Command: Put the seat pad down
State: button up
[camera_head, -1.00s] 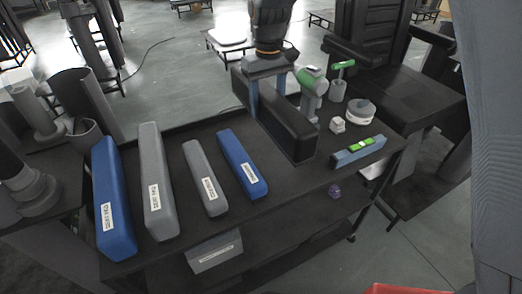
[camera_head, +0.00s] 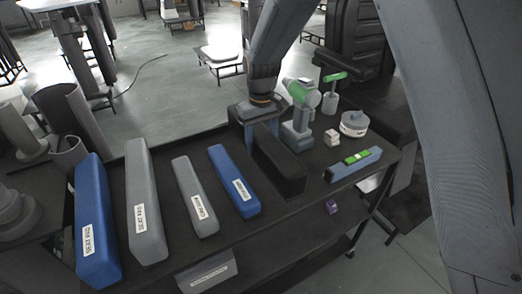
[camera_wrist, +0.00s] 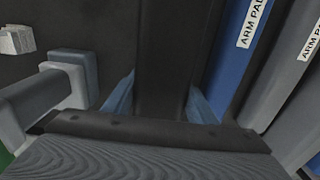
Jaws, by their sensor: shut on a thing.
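My gripper (camera_head: 262,128) points down and is shut across a long black pad (camera_head: 280,168) at the middle of the dark table. In the wrist view the black pad (camera_wrist: 178,60) runs between the two blue-grey fingers (camera_wrist: 160,105). I see no label on it. The pad is low over the tabletop beside the blue arm pad; I cannot tell whether it touches the table. A blue pad labelled seat pad (camera_head: 95,215) and a grey pad (camera_head: 143,190), whose label also seems to read seat pad, lie to the left.
A grey pad (camera_head: 193,190) and a blue arm pad (camera_head: 232,175) lie left of the black pad. A drill (camera_head: 298,120), white blocks (camera_head: 331,139), a round white-topped container (camera_head: 354,122) and a level (camera_head: 353,164) stand to its right. A lower shelf holds a grey box (camera_head: 208,272).

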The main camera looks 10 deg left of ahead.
jog(key=shift+f+p, duration=0.4)
jog(key=shift+f, duration=1.2)
jog(key=shift+f, duration=0.1)
jog(key=o, duration=1.2)
jog(key=shift+f, duration=0.1)
jog(key=shift+c, duration=0.2)
notch_tip(320, 180, up, 12)
jog(key=b, duration=0.3)
jog(key=shift+r, duration=0.2)
jog(key=s+d+f+m, duration=0.1)
jog(key=s+d+m, duration=0.15)
jog(key=d, duration=0.55)
jog(key=s+d+f+m, duration=0.1)
jog(key=s+d, duration=0.3)
jog(key=d, duration=0.4)
jog(key=s+d+f+m, duration=0.3)
jog(key=s+d+m, duration=0.1)
jog(key=s+d, duration=0.8)
jog(key=shift+s+d+f+t, duration=0.15)
jog(key=shift+s+d+t, duration=0.2)
jog(key=shift+s, duration=0.5)
